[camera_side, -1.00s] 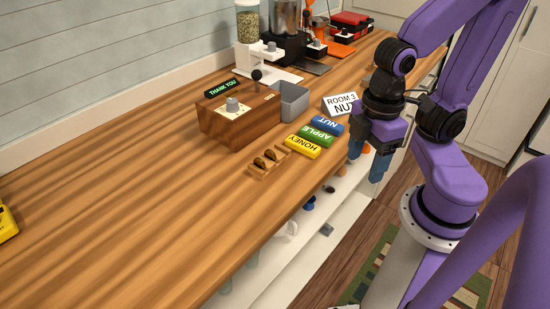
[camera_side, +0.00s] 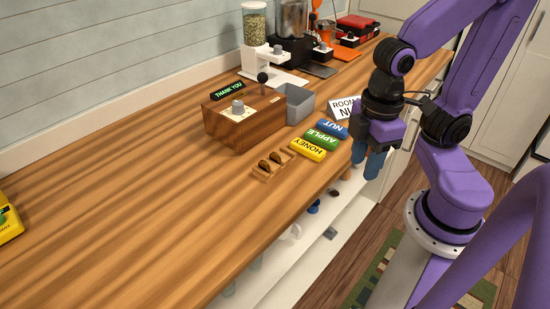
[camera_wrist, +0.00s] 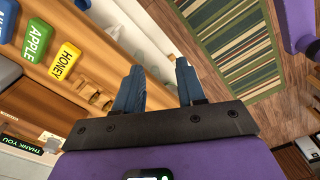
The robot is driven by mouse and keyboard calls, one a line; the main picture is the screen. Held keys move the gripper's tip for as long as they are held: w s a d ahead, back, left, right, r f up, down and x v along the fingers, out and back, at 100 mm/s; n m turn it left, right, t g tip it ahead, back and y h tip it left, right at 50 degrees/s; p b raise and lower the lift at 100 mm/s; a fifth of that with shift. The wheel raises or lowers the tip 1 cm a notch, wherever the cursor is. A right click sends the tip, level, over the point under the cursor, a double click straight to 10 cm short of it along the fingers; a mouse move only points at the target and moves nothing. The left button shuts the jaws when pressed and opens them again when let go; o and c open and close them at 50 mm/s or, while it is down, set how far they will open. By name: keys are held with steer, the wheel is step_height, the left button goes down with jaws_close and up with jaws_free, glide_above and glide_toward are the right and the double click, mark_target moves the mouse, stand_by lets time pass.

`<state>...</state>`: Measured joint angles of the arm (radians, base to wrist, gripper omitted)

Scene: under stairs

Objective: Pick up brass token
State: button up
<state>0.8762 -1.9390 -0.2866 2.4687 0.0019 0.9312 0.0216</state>
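Two small brown-gold round pieces, which look like brass tokens, sit in the slots of a small wooden holder (camera_side: 263,176) near the counter's front edge. One token (camera_side: 265,164) is at the left and the other (camera_side: 276,158) is just beside it. The holder also shows in the wrist view (camera_wrist: 92,93), where the tokens are too small to make out clearly. My gripper (camera_side: 366,164) hangs just off the counter's front edge, to the right of the holder and well apart from it. In the wrist view its two blue fingers (camera_wrist: 160,68) are spread, with nothing between them.
HONEY (camera_side: 308,149), APPLE (camera_side: 321,139) and NUT (camera_side: 333,129) blocks lie between holder and gripper. Behind are a wooden box with a lever (camera_side: 245,125), a grey bin (camera_side: 297,104) and a ROOM sign (camera_side: 343,106). The left counter is largely clear. Open shelves lie below the edge.

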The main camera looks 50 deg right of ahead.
steer(key=w+a+r+m, duration=0.1)
steer(key=w+r+m, duration=0.15)
steer(key=w, duration=0.35)
steer(key=w+a+r+m, duration=0.1)
steer(key=w+r+m, duration=0.1)
steer(key=w+m, duration=0.25)
steer(key=m, duration=0.5)
glide_toward(276, 154)
step_height(276, 154, down, 3)
steer(key=shift+s+a+f, duration=0.1)
steer(key=shift+s, duration=0.05)
steer(key=shift+f, duration=2.8)
jaws_close()
